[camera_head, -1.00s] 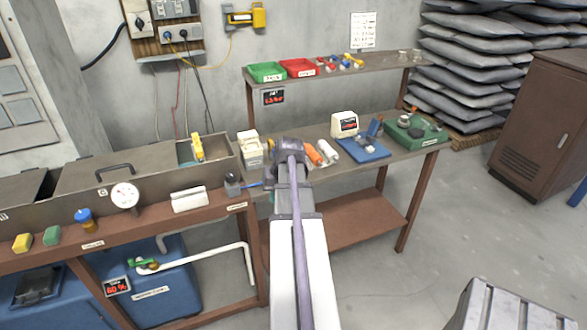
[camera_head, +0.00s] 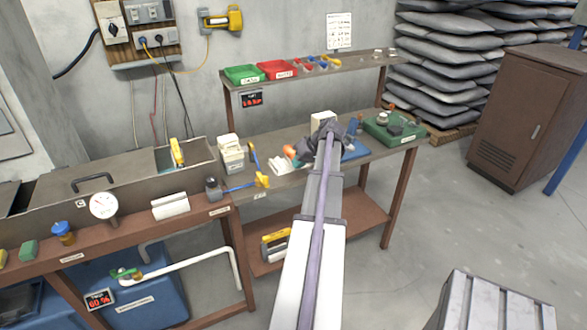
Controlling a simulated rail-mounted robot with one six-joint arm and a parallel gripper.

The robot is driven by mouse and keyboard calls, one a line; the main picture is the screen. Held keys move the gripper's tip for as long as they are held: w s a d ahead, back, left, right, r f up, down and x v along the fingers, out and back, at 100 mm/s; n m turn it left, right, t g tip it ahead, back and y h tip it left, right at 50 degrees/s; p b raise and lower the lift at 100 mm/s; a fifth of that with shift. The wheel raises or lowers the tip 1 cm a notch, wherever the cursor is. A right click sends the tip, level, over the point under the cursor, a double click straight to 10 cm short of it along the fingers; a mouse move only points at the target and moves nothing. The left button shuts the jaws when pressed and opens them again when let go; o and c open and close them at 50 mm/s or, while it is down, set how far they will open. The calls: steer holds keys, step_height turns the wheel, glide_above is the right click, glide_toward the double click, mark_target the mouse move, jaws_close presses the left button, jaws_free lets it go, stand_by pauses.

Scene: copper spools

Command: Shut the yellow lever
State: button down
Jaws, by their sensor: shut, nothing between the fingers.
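A small yellow lever-like piece (camera_head: 262,180) sits at the front edge of the bench, at the end of a blue line (camera_head: 240,187). Another upright yellow piece (camera_head: 177,152) stands at the open end of the grey trough. I cannot tell from this view which one is the yellow lever, or its exact position. My gripper (camera_head: 327,132) is over the middle of the bench, right of both yellow pieces and apart from them. It is shut and empty; its fingertips are mostly hidden behind my wrist.
The bench (camera_head: 290,180) holds a white box (camera_head: 231,154), a blue tray (camera_head: 354,150) and a green case (camera_head: 393,132). A shelf (camera_head: 300,72) with red and green bins stands behind. A pressure gauge (camera_head: 103,205) is at the left.

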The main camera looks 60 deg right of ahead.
mark_target(262, 176)
steer(key=w+a+f+b, duration=0.3)
steer(key=w+f+b, duration=0.1)
steer(key=w+f, duration=0.2)
steer(key=shift+w+a+b, duration=0.35)
steer(key=shift+w, duration=0.2)
